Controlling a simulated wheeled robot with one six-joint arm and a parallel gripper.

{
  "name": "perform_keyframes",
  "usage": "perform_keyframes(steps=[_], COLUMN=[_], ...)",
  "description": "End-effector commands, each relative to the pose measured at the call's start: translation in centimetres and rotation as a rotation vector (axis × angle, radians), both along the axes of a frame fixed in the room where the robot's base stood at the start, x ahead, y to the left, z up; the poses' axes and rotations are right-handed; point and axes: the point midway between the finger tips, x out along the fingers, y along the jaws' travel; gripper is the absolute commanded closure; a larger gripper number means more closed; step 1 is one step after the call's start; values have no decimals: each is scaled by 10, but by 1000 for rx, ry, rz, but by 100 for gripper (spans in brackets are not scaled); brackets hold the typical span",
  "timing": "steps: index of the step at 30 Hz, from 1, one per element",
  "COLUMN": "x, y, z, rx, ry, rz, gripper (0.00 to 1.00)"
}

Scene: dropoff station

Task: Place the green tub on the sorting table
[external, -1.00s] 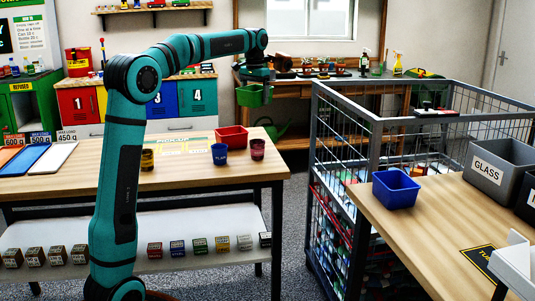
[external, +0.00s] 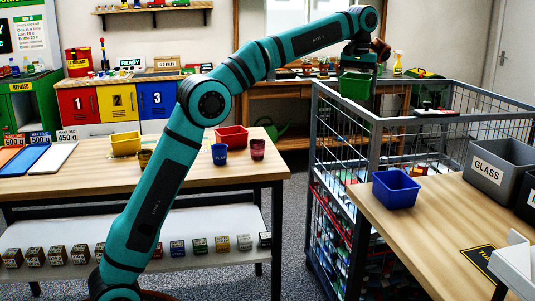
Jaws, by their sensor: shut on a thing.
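My gripper (external: 358,71) is shut on the green tub (external: 354,88). It holds the tub in the air above the back left part of the wire cage. The tub hangs roughly upright; its far side is hidden. A wooden table (external: 100,185) at the left holds other tubs and cups. Another wooden table (external: 440,222) at the right holds a blue tub (external: 396,189) and a grey bin marked GLASS (external: 488,170). I cannot tell from the picture which one is the sorting table.
The tall wire cage (external: 372,135) stands between the two tables, with its rim below the green tub. A red tub (external: 232,137), a yellow tub (external: 125,144) and small cups stand on the left table. The right table has bare wood in front of the blue tub.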

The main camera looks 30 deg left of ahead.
Motion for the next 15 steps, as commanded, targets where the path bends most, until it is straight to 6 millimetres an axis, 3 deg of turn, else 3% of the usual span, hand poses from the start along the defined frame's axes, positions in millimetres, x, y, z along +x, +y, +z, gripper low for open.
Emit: perform_keyframes(steps=[1, 3, 9, 15], x=[-6, -15, -43, -76], y=[-24, -53, -135, -214], z=[0, -1, -10, -33], rx=[0, 1, 1, 2], ry=[1, 1, 1, 1], rz=[9, 35, 126, 236], gripper=[37, 37, 37, 37])
